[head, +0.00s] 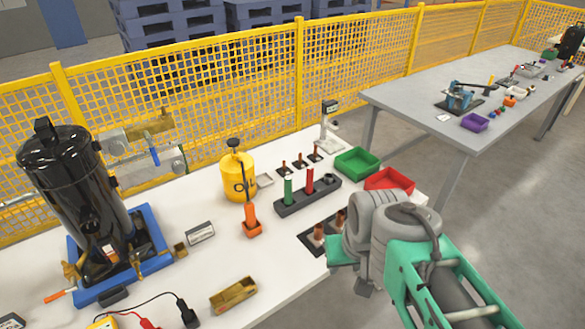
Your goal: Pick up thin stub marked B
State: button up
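Three thin copper-coloured stubs stand upright on small dark bases in a slanting row at the back of the white table: a left one (284,166), a middle one (301,160) and a right one (315,151). Their markings are too small to read, so I cannot tell which is B. Two thicker-looking copper stubs, one (319,231) and another (340,219), stand on a dark plate beside my arm. My gripper (345,252) is at the front right of the table, largely hidden by my grey and green wrist. Its fingertips and any held object cannot be made out.
A dark rack (306,198) with green and red posts stands between the thin stubs and my arm. Green (357,162) and red (390,180) trays lie right of it. A yellow canister (238,177) and orange tool (250,222) stand left. Yellow fencing (250,75) runs behind.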

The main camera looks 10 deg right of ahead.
aim_at(283, 171)
jog(key=u, duration=0.2)
jog(key=i, duration=0.9)
jog(key=u, duration=1.6)
jog(key=i, duration=0.5)
jog(key=u, duration=0.1)
